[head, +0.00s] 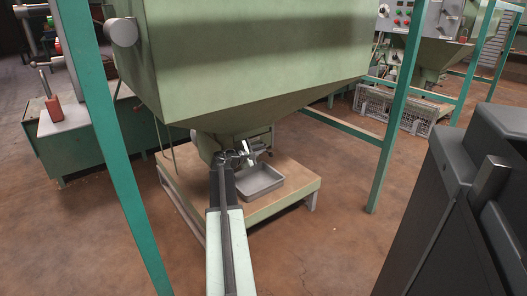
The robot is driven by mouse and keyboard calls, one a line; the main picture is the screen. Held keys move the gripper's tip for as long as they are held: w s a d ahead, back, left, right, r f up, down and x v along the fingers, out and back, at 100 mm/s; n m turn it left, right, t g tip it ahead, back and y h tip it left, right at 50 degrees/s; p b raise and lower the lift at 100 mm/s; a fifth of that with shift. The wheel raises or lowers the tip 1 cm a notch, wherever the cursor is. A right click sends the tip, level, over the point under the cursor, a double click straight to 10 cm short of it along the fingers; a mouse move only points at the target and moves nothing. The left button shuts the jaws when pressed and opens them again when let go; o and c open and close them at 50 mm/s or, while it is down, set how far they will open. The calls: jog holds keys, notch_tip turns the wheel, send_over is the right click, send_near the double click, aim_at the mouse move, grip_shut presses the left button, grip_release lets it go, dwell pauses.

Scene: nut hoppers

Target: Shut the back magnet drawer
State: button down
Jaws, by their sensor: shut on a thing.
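A green hopper (250,80) hangs over a low wooden platform, and its narrow neck (207,142) ends just above it. A small metal drawer part (263,132) sticks out to the right of the neck, which I take to be the magnet drawer. My gripper (243,156) is at the neck, just in front of this part, and is shut on its handle. The handle is small and mostly hidden by the jaws. I cannot tell exactly how far the drawer stands out.
A grey tray (259,181) lies on the wooden platform (295,178) below the neck. Green posts (108,130) stand left and right (398,100) of the hopper. A second hopper (443,55) and a wire crate (398,110) are at the back right. The brown floor in front is clear.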

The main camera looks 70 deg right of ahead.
jog(key=shift+w+d, duration=0.1)
jog(key=shift+w, duration=0.15)
jog(key=c, duration=1.5)
grip_release()
jog(key=shift+a, duration=0.3)
jog(key=p+v, duration=0.1)
jog(key=v, duration=0.6)
jog(key=shift+a+p, duration=0.1)
jog(key=shift+p, duration=0.25)
